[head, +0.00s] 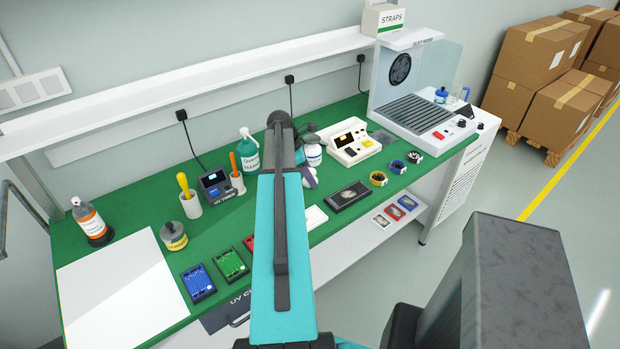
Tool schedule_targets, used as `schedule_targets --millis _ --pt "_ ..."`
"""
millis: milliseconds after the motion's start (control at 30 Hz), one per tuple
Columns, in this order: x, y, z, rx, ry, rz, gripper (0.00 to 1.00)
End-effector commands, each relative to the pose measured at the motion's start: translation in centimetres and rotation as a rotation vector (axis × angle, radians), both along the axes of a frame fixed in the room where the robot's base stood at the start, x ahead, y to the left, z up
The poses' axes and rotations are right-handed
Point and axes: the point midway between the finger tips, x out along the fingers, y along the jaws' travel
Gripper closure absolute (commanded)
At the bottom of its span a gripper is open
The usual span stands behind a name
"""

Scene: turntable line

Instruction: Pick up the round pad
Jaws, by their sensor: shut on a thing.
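I cannot make out a round pad in the head view. My teal arm rises through the middle of the picture and hides part of the bench behind it. My gripper's fingertips do not show; they are hidden behind the arm. Three small round items stand in a row near the bench's front edge: a yellow one (378,179), a blue one (397,167) and a black-and-white one (414,157). I cannot tell that any of them is a pad. A dark flat tray (348,196) lies to their left.
The green bench (128,212) holds a white sheet (120,285), an orange-labelled bottle (91,222), a tin (173,236), a green spray bottle (248,152), a cream device (350,142) and a grilled station (425,110). Blue (198,284) and green (230,264) boards lie in front.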

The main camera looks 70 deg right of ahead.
Motion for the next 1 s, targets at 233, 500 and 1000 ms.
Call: schedule_targets --millis 233,500,1000 --pt "0.0 0.0 0.2 -0.001 0.000 0.000 0.78" --pt "0.0 -0.1 1.7 -0.002 -0.001 0.000 0.78" --pt "0.0 -0.1 7.8 -0.003 -0.002 0.000 0.78"
